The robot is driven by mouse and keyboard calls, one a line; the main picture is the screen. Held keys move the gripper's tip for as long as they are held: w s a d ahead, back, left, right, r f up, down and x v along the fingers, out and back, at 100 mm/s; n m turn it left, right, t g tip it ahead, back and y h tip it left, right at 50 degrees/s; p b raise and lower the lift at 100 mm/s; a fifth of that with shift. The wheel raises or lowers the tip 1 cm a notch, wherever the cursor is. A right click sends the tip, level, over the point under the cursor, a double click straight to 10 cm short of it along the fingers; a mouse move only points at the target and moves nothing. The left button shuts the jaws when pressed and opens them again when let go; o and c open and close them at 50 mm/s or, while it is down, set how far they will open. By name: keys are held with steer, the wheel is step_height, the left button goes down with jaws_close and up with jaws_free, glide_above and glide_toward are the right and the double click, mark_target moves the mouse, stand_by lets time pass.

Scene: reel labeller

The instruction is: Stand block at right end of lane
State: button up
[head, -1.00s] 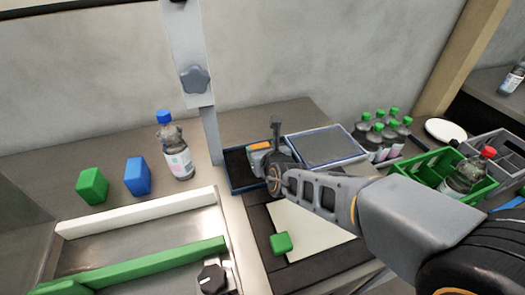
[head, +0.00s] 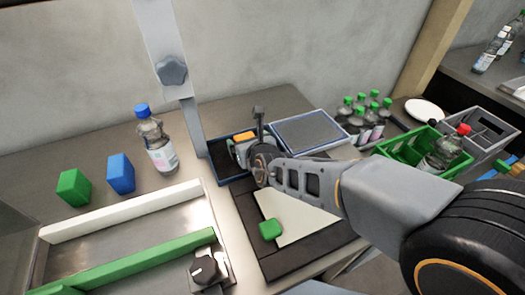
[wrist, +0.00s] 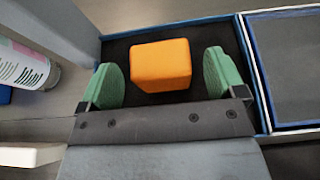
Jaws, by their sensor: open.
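An orange block (wrist: 161,65) lies in a blue-rimmed dark tray (wrist: 118,47). In the head view the block (head: 243,136) is partly hidden behind my gripper (head: 246,146). In the wrist view my gripper (wrist: 161,80) is open, with one green finger pad on each side of the block. Gaps show between the block and both pads. The lane (head: 140,240) is a metal channel at the lower left, between a white rail (head: 125,210) and a green rail (head: 150,257). A black knob (head: 205,270) sits by its right end.
A green block (head: 73,188), a blue block (head: 121,174) and a blue-capped bottle (head: 156,140) stand behind the lane. A grey post (head: 175,75) rises between lane and tray. A second tray (head: 308,131), capped bottles (head: 365,118) and a green crate (head: 400,150) are to the right.

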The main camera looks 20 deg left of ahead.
steer(key=p+v, duration=0.1)
steer(key=v, duration=1)
steer(key=shift+d+r+p, duration=0.3)
steer(key=shift+p, duration=0.1)
steer(key=shift+s+d+r+p, duration=0.15)
steer(key=shift+s+d+p, duration=0.15)
steer(key=shift+s+d, duration=0.3)
